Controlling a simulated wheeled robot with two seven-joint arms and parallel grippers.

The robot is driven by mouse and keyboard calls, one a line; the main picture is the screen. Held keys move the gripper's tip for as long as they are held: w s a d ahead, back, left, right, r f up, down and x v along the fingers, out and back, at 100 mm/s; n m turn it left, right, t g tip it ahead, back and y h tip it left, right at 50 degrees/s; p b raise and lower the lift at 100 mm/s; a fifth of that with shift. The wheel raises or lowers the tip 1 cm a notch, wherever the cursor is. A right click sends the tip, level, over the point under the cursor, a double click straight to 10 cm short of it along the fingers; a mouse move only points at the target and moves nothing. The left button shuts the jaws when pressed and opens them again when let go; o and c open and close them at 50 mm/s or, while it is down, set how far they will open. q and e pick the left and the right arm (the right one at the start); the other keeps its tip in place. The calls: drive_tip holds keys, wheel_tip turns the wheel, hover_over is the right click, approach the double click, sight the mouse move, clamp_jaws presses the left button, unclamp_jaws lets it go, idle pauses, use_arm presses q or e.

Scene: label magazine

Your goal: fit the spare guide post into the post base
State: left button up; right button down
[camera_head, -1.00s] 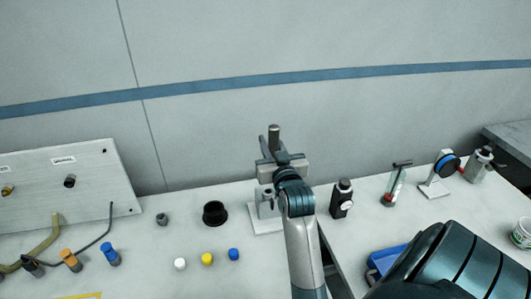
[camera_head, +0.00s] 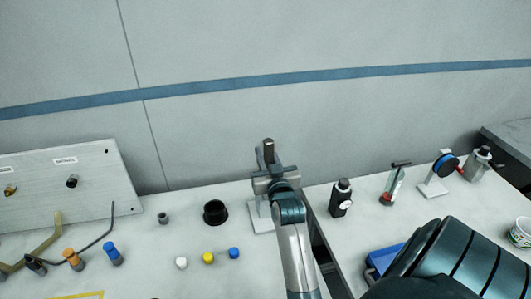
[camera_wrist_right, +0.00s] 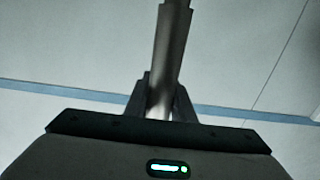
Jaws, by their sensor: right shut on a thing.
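The spare guide post (camera_head: 268,148) is a dark grey cylinder. My right gripper (camera_head: 268,168) is shut on it and holds it close to upright in the head view. In the right wrist view the post (camera_wrist_right: 170,50) rises between the two fingers (camera_wrist_right: 161,100) and leans slightly. A light grey base plate (camera_head: 262,219), which looks like the post base, lies on the table below and behind the gripper. My gripper and arm cover much of it. The post's lower end is hidden, so I cannot tell whether it touches the base. My left gripper is not in view.
A blue tray (camera_head: 384,259) is at lower right. A grey panel (camera_head: 75,180) stands at left.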

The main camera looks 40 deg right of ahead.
drive_tip(key=shift+f, duration=0.6)
drive_tip(key=c, duration=1.5)
unclamp_jaws()
drive_tip(key=shift+s+a+r, duration=0.15)
drive_tip(key=shift+s+r, duration=0.1)
drive_tip(key=shift+r, duration=0.25)
drive_tip(key=b+v, duration=0.3)
drive_tip(key=v, duration=0.8)
drive_tip(key=shift+s+a+r, duration=0.1)
drive_tip(key=shift+s+r, duration=0.05)
drive_tip(key=shift+s, duration=0.05)
